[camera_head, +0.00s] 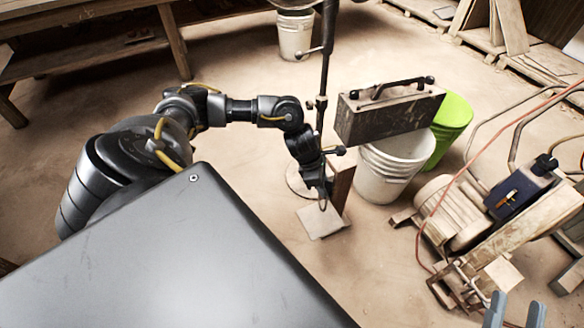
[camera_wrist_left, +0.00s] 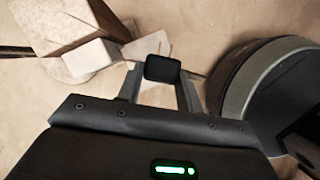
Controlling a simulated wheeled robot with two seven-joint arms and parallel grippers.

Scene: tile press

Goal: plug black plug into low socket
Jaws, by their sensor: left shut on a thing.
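My left gripper (camera_head: 322,198) reaches in from the left, beside a wooden post on a pale base plate. In the left wrist view its two fingers are shut on a small black block, the black plug (camera_wrist_left: 162,68), held over the floor. In the head view the plug is too small to make out. My right gripper (camera_head: 515,310) shows only as two grey fingers at the bottom right edge, spread apart with nothing seen between them. I cannot make out the low socket for certain in either view.
The wooden post (camera_head: 341,178) stands next to a thin dark upright pole (camera_head: 324,80). A white bucket (camera_head: 390,170), a toolbox (camera_head: 390,112) and a green bin (camera_head: 452,120) are to the right. A machine with a blue box (camera_head: 512,192) and red cable stands further right.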

